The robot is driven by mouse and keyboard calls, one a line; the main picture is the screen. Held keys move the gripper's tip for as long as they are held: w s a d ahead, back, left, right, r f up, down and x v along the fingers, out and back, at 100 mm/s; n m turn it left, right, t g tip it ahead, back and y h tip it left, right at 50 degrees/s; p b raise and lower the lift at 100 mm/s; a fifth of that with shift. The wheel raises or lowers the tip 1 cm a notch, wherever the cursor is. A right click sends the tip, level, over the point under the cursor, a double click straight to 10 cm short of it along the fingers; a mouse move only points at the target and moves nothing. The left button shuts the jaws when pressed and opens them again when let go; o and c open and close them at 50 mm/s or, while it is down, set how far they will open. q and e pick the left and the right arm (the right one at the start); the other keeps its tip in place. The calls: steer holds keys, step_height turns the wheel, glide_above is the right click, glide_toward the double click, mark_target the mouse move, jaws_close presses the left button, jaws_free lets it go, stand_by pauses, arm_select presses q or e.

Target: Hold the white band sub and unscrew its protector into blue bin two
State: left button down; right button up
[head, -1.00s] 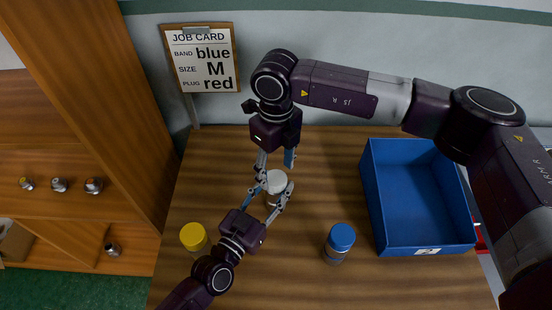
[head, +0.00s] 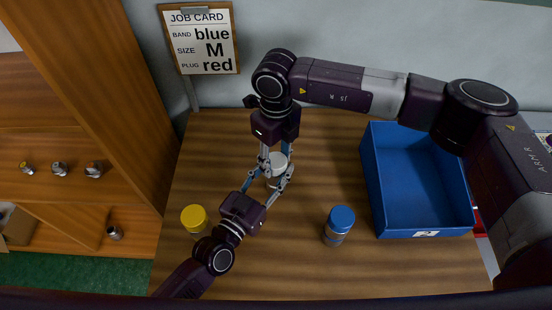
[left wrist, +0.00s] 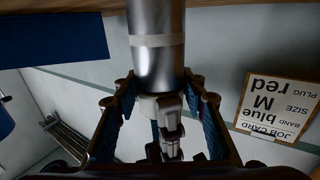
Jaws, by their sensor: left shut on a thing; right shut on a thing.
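The white band sub (left wrist: 155,70) is a metal cylinder with a pale band, large in the left wrist view, which sees it upside down. Its white protector (head: 277,160) shows on top in the head view. My left gripper (head: 278,180) comes from the lower left with its fingers shut around the sub. My right gripper (head: 277,151) points down from above, shut on the protector; its fingers also show in the left wrist view (left wrist: 170,135). The protector sits at the sub's end; whether its thread is loose cannot be told. The blue bin (head: 425,232), with a small label, looks empty.
A yellow-capped sub (head: 195,218) stands left of my left arm, and a blue-capped sub (head: 340,220) stands between the grippers and the bin. A job card (head: 203,40) stands at the back. Wooden shelves (head: 60,190) with small metal fittings are at left. The front middle table is clear.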

steer(key=n, duration=0.6)
steer(key=shift+n, duration=0.3)
steer(key=o, duration=1.2)
steer(key=shift+o, duration=0.2)
steer(key=shift+r, duration=0.15)
